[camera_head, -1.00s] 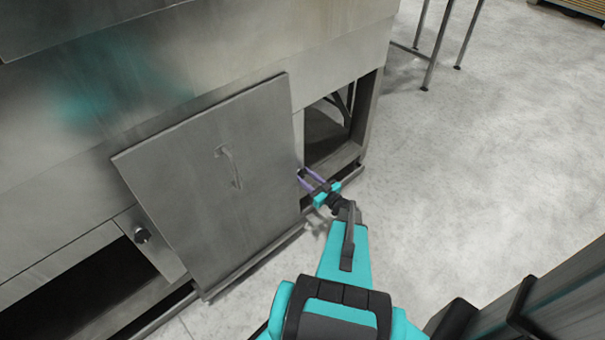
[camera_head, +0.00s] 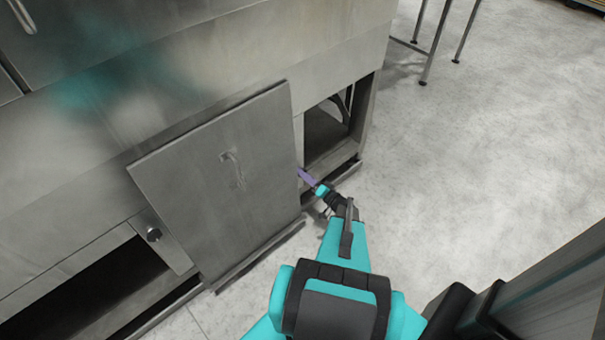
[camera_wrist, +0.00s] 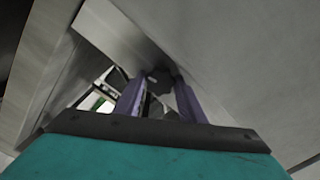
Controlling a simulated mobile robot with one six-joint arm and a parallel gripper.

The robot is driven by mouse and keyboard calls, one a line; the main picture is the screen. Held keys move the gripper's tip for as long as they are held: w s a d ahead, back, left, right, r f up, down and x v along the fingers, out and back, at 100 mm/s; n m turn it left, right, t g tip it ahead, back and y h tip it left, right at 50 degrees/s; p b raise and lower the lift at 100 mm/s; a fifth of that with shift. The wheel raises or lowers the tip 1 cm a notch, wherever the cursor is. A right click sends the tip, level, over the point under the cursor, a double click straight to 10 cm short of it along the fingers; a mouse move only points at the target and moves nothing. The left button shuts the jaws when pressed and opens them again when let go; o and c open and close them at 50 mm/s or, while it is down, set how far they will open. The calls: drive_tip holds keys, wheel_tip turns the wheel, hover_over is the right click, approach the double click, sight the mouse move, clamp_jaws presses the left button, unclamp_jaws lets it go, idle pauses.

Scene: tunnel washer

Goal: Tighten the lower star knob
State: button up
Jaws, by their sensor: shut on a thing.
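My gripper (camera_head: 304,175) reaches in at the right edge of the leaning metal panel (camera_head: 215,180), low on the machine. In the wrist view, its two purple fingers (camera_wrist: 160,84) are closed on a dark star knob (camera_wrist: 160,76), which is mostly in shadow. That knob is hidden in the head view. Another dark knob (camera_head: 153,234) shows on a metal strip left of the panel, apart from my gripper. I cannot tell from the frames which knob is the lower one.
The panel has a bar handle (camera_head: 232,170) and stands tilted close to the left of my gripper. An open bay (camera_head: 325,130) lies right of it, and a long dark opening (camera_head: 90,290) at lower left. The floor (camera_head: 500,160) on the right is clear up to a metal stand (camera_head: 432,50).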

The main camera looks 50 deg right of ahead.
drive_tip(key=shift+s+a+f+m+p, duration=0.1)
drive_tip(key=shift+f+m+p, duration=0.1)
drive_tip(key=shift+m+p, duration=0.45)
drive_tip(key=shift+m, duration=0.25)
drive_tip(key=o, duration=1)
drive_tip(key=shift+o, duration=0.2)
drive_tip(key=shift+r, duration=0.1)
drive_tip(key=s+a+b, duration=0.1)
drive_tip(key=s, duration=1.2)
drive_tip(key=shift+s+b, duration=0.35)
drive_tip(key=shift+b, duration=0.05)
drive_tip(key=shift+s, duration=0.1)
